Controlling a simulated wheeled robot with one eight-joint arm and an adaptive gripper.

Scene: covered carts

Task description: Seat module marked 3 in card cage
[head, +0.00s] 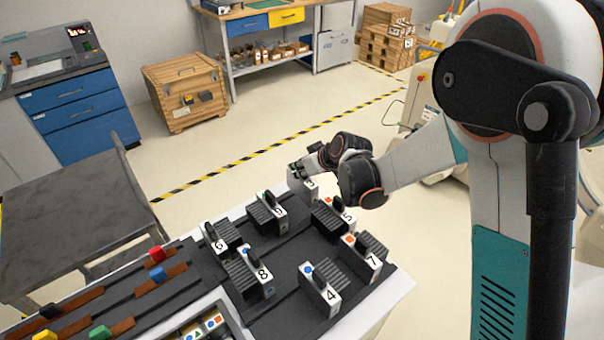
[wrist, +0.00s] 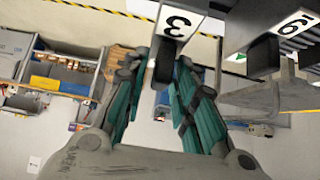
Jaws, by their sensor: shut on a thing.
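The module marked 3 (wrist: 178,22) shows upside down in the wrist view, with its black handle (wrist: 165,60) between my fingers. My gripper (wrist: 162,85) is shut on that handle. In the head view my gripper (head: 308,167) and the grey-white module (head: 300,188) are at the far edge of the dark module board. I cannot tell whether the module touches the board. A light-rimmed frame (head: 224,299) with coloured shape marks inside is cut off at the bottom edge. It may be the card cage, and its slots are mostly hidden.
Modules marked 5 (head: 345,217), 7 (head: 372,260), 8 (head: 264,275) and 4 (head: 330,296) stand on the dark board (head: 285,275), with others behind. A neighbouring module (wrist: 293,25) is close in the wrist view. Coloured blocks, including a red one (head: 157,254), sit on the left.

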